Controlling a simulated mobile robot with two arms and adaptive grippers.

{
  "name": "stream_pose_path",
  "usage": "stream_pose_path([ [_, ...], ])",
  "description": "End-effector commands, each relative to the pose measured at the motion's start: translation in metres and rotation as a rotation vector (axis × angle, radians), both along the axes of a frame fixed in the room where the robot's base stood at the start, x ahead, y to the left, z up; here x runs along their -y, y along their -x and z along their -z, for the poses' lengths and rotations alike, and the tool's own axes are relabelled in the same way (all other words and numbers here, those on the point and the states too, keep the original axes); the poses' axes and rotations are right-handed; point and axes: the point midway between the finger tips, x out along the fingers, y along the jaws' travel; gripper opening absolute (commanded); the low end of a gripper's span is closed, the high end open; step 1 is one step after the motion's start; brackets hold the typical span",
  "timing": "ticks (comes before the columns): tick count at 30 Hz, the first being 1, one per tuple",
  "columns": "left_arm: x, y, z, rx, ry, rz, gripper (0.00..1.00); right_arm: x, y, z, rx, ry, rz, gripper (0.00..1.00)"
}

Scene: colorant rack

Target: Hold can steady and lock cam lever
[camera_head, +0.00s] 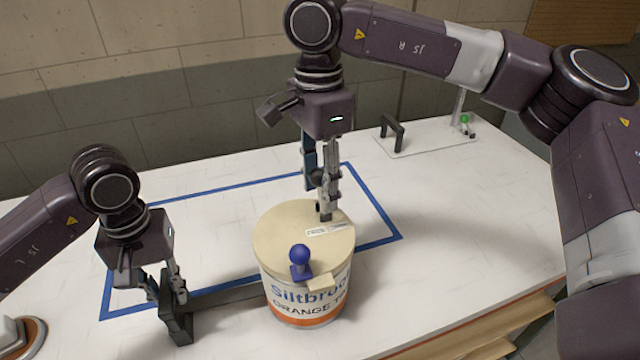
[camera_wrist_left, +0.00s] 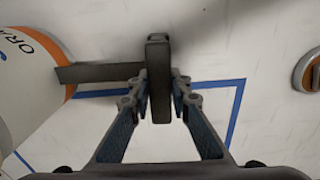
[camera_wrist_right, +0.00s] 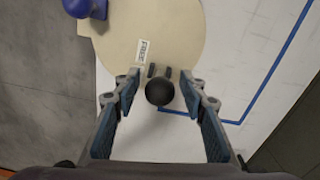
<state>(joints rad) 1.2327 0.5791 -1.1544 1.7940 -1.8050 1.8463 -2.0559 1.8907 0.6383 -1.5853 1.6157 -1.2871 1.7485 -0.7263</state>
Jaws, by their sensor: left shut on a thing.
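A can (camera_head: 302,288) with a cream lid (camera_head: 285,228), blue lettering and an orange band stands upright on the table. A blue ball-topped knob (camera_head: 300,257) sits at its front rim; it also shows in the right wrist view (camera_wrist_right: 85,8). A flat dark bar (camera_head: 225,299) runs from the can to a dark upright handle (camera_head: 178,318). My left gripper (camera_wrist_left: 160,82) is shut on this handle. My right gripper (camera_wrist_right: 158,88) points down over the lid, fingers apart on either side of a black ball (camera_wrist_right: 159,92). I cannot tell which knob belongs to the cam lever.
Blue tape (camera_head: 381,210) outlines a rectangle on the white table (camera_head: 470,230). A pale plate (camera_head: 425,142) with a dark handle and green knob is at the back right. A white and orange round object (camera_head: 22,335) is at the front left. The table right of the can is clear.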

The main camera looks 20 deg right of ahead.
Motion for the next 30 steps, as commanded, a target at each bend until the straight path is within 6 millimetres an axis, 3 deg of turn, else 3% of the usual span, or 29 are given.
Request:
stream_pose_path([
  [2, 0.0007, 0.0001, -0.0001, 0.0, 0.002, 0.001, 0.0, 0.0001, 0.0, -0.0001, 0.0, 0.0, 0.0, 0.39],
  [13, 0.0008, 0.0002, -0.0002, 0.0, 0.002, 0.001, 0.0, 0.0001, 0.0, -0.0004, 0.0, 0.0, 0.0, 0.0],
  [30, 0.0007, 0.0002, -0.0002, 0.0, 0.002, 0.002, 0.0, 0.0038, 0.0005, 0.0001, -0.001, -0.067, 0.002, 0.0],
])
